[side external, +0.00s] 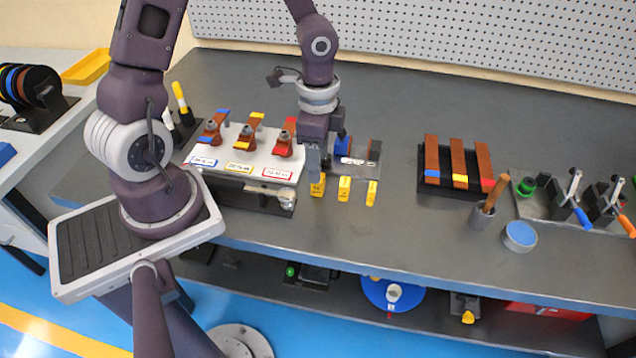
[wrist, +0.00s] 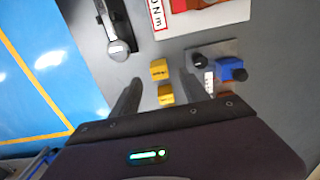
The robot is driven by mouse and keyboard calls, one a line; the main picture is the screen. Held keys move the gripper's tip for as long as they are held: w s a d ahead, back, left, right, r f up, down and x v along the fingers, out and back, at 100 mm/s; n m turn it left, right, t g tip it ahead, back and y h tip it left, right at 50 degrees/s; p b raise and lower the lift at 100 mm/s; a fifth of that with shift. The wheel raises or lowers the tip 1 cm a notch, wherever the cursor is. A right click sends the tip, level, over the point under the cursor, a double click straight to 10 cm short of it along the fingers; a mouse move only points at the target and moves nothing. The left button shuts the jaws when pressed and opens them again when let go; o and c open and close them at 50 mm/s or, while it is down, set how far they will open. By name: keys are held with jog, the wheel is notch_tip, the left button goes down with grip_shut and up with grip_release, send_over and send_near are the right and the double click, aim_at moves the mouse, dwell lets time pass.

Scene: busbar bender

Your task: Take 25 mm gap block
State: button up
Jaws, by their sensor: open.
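Three yellow gap blocks stand in a row near the bench's front edge: a left block (side external: 318,188), a middle block (side external: 345,188) and a right block (side external: 371,193). Their dark markings are too small to read, so I cannot tell which is 25 mm. My gripper (side external: 321,170) points down just above and behind the left block. In the wrist view my gripper (wrist: 160,80) is open and empty, with two yellow blocks, one upper (wrist: 159,69) and one lower (wrist: 166,95), showing between the fingers. The third block is hidden there.
A busbar bender plate (side external: 240,163) with labelled stations stands left of the blocks. A small plate with a blue-knobbed fixture (side external: 343,146) lies just behind them. A black rack (side external: 455,190) of copper bars, a cup (side external: 483,215) and clamps (side external: 585,208) are right. Bench between is clear.

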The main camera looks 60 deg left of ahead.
notch_tip(320, 180, down, 6)
jog(key=shift+f, duration=0.2)
grip_shut()
